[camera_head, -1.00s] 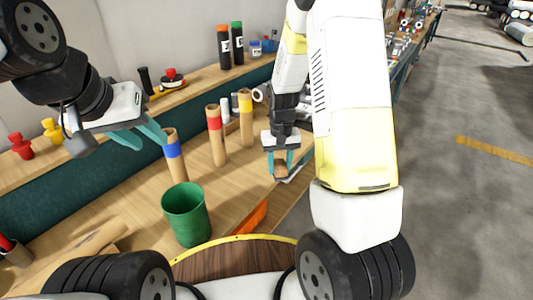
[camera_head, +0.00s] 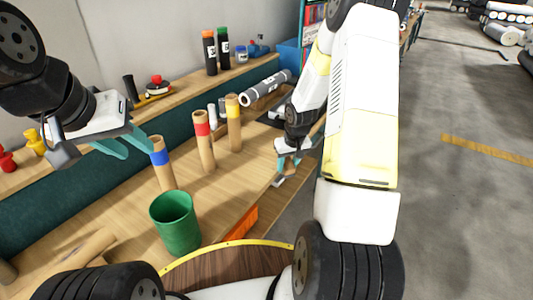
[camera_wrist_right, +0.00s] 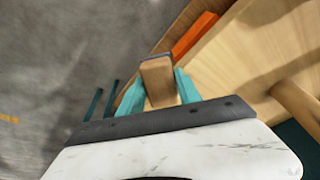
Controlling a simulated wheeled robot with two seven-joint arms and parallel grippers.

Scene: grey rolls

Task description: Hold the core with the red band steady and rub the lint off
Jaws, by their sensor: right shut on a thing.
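The core with the red band (camera_head: 204,142) stands upright on the bench, between the blue-band core (camera_head: 162,168) and the yellow-band core (camera_head: 234,130). No lint can be made out on it. My left gripper (camera_head: 138,146) is open and empty, left of the red-band core and close to the top of the blue-band core in the picture. My right gripper (camera_head: 288,162) is at the bench's right edge, apart from the cores. It is shut on a brown wooden block (camera_wrist_right: 160,82), which shows between its teal fingers in the right wrist view.
A green bin (camera_head: 175,225) stands in front of the cores. An orange piece (camera_head: 242,222) lies at the bench's near edge. Bare bench lies between the red-band core and my right gripper.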

